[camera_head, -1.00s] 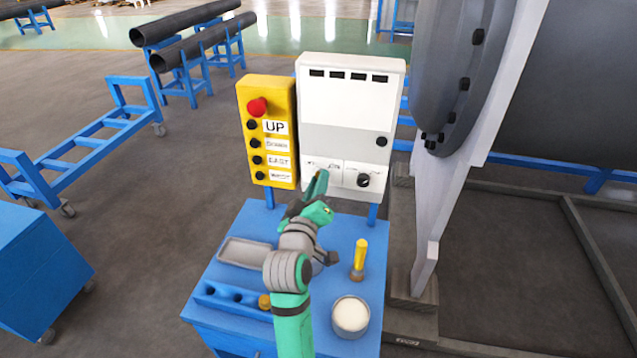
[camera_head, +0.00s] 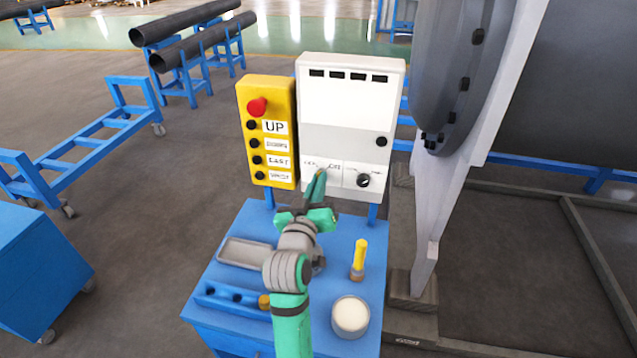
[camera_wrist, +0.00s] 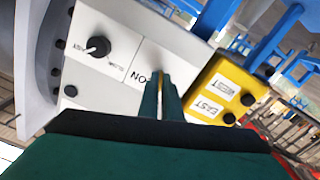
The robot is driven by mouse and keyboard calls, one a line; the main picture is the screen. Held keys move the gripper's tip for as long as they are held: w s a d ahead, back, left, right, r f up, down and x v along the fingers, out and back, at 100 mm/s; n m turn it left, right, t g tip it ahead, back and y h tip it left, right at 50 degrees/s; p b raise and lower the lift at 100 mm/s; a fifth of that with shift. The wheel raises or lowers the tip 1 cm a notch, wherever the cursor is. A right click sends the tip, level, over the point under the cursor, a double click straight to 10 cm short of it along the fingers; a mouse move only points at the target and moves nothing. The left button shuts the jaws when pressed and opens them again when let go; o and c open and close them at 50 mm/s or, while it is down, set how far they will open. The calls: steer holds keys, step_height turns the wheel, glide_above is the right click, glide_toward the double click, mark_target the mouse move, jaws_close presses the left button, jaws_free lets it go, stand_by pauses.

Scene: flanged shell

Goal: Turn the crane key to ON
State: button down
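The crane key sits on the lower left part of the white control panel (camera_head: 350,105), beside the ON label (camera_head: 335,166). My gripper (camera_head: 319,174) is at the key, with its green fingers reaching up to the panel face. In the wrist view my gripper (camera_wrist: 160,85) has its fingers close together, with a thin brass-coloured strip of the key (camera_wrist: 160,77) between them. The fingers hide most of the key, so its exact angle is unclear. The ON label (camera_wrist: 146,78) shows upside down, left of the fingers.
A black knob (camera_head: 363,180) is right of the key. A yellow button box (camera_head: 268,95) with a red stop button (camera_head: 257,107) stands close on the left. The blue table (camera_head: 335,240) below holds a grey tray (camera_head: 245,252), a yellow-handled tool (camera_head: 359,256) and a round pot (camera_head: 350,317).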

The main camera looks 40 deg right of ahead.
steer(key=m, duration=1.2)
steer(key=shift+m, duration=0.4)
stand_by(0.3)
steer(key=c, duration=2)
jaws_free()
steer(key=shift+s+a, duration=0.1)
steer(key=v, duration=1)
steer(key=shift+s+a, duration=0.15)
steer(key=shift+s, duration=0.1)
steer(key=shift+w, duration=0.1)
